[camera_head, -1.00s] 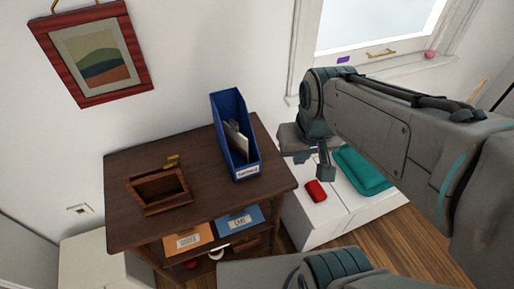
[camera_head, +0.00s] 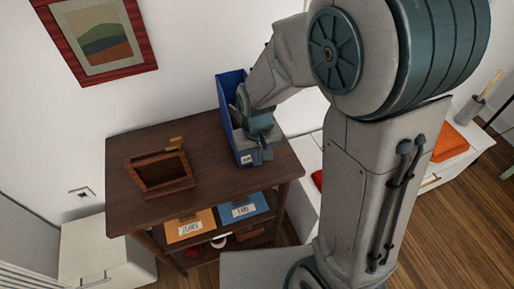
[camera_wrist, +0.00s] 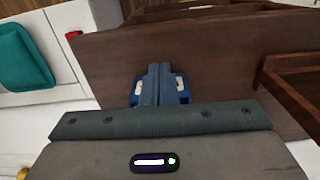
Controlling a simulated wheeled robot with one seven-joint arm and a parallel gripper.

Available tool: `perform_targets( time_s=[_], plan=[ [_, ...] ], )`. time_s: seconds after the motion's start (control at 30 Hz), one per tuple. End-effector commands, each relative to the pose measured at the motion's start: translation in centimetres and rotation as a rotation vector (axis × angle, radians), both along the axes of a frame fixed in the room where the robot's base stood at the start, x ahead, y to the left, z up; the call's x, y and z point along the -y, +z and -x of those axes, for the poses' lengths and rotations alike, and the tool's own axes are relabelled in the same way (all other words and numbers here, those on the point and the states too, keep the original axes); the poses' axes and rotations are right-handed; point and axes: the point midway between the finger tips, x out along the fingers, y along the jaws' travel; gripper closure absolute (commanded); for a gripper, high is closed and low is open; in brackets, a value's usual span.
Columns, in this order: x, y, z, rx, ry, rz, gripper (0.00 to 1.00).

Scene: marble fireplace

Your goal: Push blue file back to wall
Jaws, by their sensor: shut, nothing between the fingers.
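The blue file (camera_head: 226,108) stands upright on the dark wooden cabinet top (camera_head: 205,185), with its white label facing the front and its back end toward the wall (camera_head: 190,50). My gripper (camera_head: 266,153) is shut and empty, low at the file's front right; my wrist hides part of the file and its contents. In the wrist view, my shut fingers (camera_wrist: 160,72) overlap the file (camera_wrist: 182,85), whose blue shows on both sides of them. Whether they touch it I cannot tell.
A small open wooden box (camera_head: 160,175) sits on the cabinet top left of the file. Orange (camera_head: 190,228) and blue (camera_head: 245,207) labelled items are on the shelf below. A framed picture (camera_head: 95,40) hangs above. A teal cushion (camera_wrist: 22,58) lies on the white unit.

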Motion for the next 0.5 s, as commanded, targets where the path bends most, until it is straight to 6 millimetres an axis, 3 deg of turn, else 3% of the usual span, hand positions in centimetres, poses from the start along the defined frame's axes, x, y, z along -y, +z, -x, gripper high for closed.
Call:
perform_targets(
  time_s=[0.27, 0.5],
  plan=[
    [0.1, -5.5, 0.1, -0.005, 0.0, 0.002, 1.0],
    [-0.8, -5.1, -3.1, 0.001, 0.0, 0.0, 1.0]
  ],
)
